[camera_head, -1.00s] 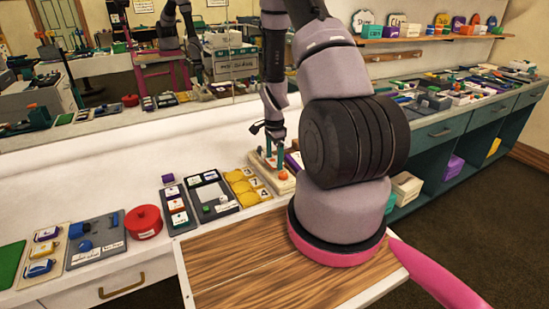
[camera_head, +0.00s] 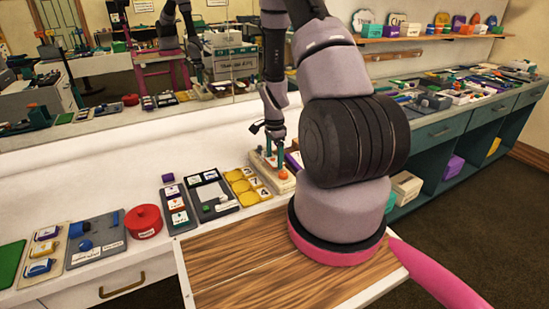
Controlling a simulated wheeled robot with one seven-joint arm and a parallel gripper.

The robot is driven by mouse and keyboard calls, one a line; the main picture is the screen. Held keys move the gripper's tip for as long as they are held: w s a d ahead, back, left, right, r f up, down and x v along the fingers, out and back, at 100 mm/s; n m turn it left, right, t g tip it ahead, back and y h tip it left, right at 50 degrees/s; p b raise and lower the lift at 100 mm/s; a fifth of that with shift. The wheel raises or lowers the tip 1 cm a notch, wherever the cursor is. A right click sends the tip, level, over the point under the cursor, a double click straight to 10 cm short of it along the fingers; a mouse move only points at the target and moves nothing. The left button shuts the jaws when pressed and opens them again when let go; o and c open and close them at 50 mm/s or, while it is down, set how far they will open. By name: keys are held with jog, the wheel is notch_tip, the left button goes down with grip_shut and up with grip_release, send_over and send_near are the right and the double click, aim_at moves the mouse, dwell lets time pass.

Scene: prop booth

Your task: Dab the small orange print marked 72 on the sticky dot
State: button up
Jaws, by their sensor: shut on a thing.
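My gripper (camera_head: 274,163) points down at the back of the counter, over a cream board (camera_head: 257,162). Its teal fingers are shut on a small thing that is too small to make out. A small rounded orange thing (camera_head: 283,174) shows at the tip of the right finger, over the board's front. I cannot read a 72 on it, nor tell whether it is in the fingers or on the board. I cannot make out the sticky dot.
Left of the board are a tray with yellow pieces (camera_head: 233,175), grey trays (camera_head: 216,208) and a red round pot (camera_head: 143,222). A mirror backs the counter. A wooden-topped stand (camera_head: 230,262) is in front. The white counter behind the trays is clear.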

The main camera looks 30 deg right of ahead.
jog(key=shift+r, duration=2.95)
jog(key=shift+w+a+r+n, duration=0.15)
jog(key=shift+a+n, duration=0.1)
jog(key=shift+n, duration=0.15)
jog(key=w+a+r+n, duration=0.2)
jog(key=a+n, duration=0.2)
jog(key=n, duration=0.4)
jog(key=w+a+r+n, duration=0.2)
jog(key=a+n, duration=0.3)
jog(key=n, duration=0.3)
jog(key=shift+n, duration=0.4)
